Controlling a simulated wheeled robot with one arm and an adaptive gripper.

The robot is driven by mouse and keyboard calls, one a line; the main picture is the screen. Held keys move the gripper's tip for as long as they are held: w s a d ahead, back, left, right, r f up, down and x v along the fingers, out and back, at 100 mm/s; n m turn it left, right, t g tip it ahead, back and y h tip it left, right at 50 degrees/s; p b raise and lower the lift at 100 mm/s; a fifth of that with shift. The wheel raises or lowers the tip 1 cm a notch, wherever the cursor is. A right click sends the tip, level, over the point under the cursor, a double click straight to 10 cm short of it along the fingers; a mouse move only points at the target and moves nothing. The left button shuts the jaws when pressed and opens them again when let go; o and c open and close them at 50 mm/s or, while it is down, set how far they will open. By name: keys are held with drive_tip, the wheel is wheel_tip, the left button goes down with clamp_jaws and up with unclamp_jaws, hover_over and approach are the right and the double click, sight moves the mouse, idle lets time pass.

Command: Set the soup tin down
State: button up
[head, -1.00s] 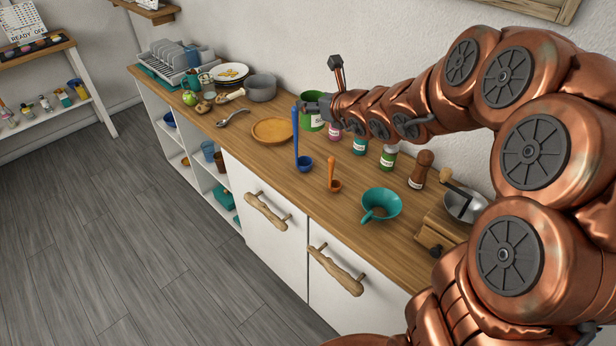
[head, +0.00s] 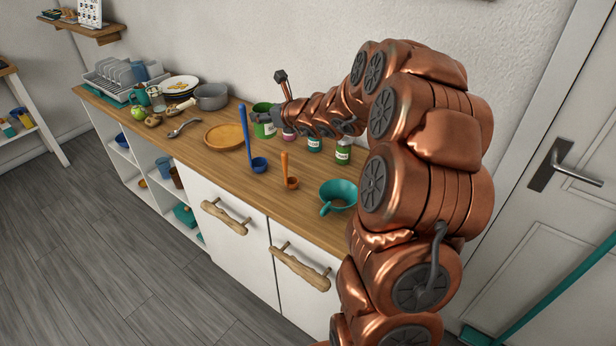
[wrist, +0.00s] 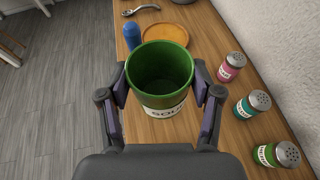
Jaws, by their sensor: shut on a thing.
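The soup tin (head: 262,130) is green, open at the top and has a white label. In the wrist view the tin (wrist: 163,92) is upright and its inside looks empty. My gripper (wrist: 160,82) has one finger on each side of it and is shut on it. In the head view my gripper (head: 277,117) comes to the tin from the right. The tin is over the back of the wooden counter (head: 200,158), right of a round wooden plate (head: 226,136). I cannot tell whether its base touches the counter.
A pink shaker (wrist: 231,66), a teal shaker (wrist: 253,104) and a green shaker (wrist: 276,153) stand right of the tin. Bare counter shows between plate and ladles.

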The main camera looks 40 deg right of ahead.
drive_tip(key=s+d+f+m+h+b, duration=0.1)
drive_tip(key=d+f+b, duration=0.1)
drive_tip(key=d+f, duration=0.35)
drive_tip(key=s+d+f+b, duration=0.1)
drive_tip(key=d+f, duration=0.1)
drive_tip(key=d, duration=0.6)
drive_tip(key=shift+a+f+p, duration=0.1)
drive_tip(key=shift+f+p, duration=0.3)
drive_tip(key=shift+f, duration=4.75)
drive_tip(key=shift+f, duration=0.2)
drive_tip(key=o, duration=1.1)
drive_tip(key=shift+o, duration=0.2)
drive_tip(key=shift+s+r, duration=0.1)
drive_tip(key=shift+r, duration=0.2)
drive_tip(key=b+v, duration=0.2)
drive_tip(key=v, duration=0.9)
drive_tip(key=shift+s+b, duration=0.4)
